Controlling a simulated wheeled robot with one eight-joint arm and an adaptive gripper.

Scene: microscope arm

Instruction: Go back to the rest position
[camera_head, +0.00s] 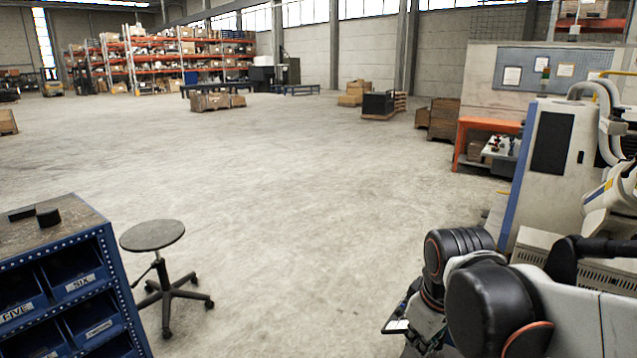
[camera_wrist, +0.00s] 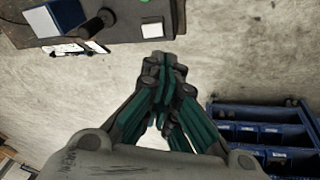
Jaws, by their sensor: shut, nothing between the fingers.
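My gripper (camera_wrist: 163,68) shows in the wrist view with its dark, green-sided fingers brought together at the tips. It is shut and nothing shows between the fingertips. It hangs over bare concrete floor, apart from the things around it. In the head view my arm is folded at the lower right, and I cannot make out the fingers there.
A blue bin cabinet (camera_head: 75,291) stands at the lower left, also in the wrist view (camera_wrist: 262,112). A stool (camera_head: 152,236) stands beside it. A large grey machine (camera_head: 553,140) is close to my arm at right. The middle floor is clear.

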